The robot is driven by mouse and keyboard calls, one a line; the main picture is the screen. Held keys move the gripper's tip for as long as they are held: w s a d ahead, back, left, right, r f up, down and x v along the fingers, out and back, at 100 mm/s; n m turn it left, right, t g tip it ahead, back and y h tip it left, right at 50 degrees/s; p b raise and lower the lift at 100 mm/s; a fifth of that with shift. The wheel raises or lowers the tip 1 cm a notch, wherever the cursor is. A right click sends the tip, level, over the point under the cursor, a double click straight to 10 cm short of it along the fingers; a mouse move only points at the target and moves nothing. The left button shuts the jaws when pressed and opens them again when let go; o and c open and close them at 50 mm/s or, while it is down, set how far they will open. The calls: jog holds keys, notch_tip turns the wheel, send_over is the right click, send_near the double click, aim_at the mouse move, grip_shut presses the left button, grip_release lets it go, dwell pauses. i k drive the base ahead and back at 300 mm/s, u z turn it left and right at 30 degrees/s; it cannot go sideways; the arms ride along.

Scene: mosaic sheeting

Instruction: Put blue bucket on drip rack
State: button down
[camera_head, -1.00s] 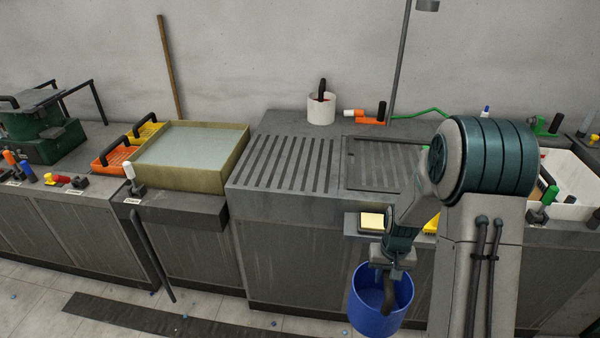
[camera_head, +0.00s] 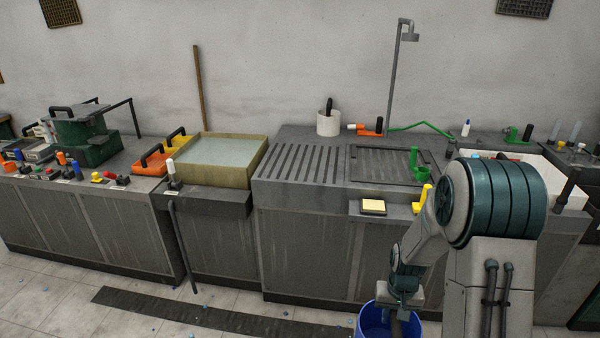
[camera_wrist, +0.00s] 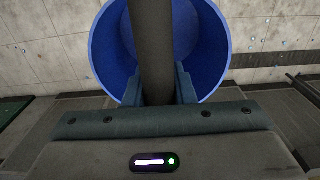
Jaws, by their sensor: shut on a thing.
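The blue bucket (camera_head: 373,320) hangs from my gripper (camera_head: 402,312) low in front of the counter, partly cut off by the bottom edge of the head view. In the wrist view, my gripper (camera_wrist: 158,92) is shut on the bucket's dark handle (camera_wrist: 151,40), with the blue bucket (camera_wrist: 213,45) below and around it. The bucket looks empty inside. The drip rack (camera_head: 300,163), a slatted grey surface, lies on the counter up and left of the bucket. It is bare.
A shallow tan basin (camera_head: 250,165) stands left of the rack. A white pot (camera_head: 328,123) stands behind it. A sponge block (camera_head: 373,206) sits on a front ledge.

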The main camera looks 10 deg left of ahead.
aim_at(302, 163)
jog(key=z, duration=0.4)
jog(key=k, duration=0.1)
jog(key=u, duration=1.4)
jog(key=i, duration=0.6)
jog(key=u, duration=0.65)
jog(key=i, duration=0.75)
jog(key=z, duration=0.75)
jog(key=i, duration=0.55)
jog(key=z, duration=0.55)
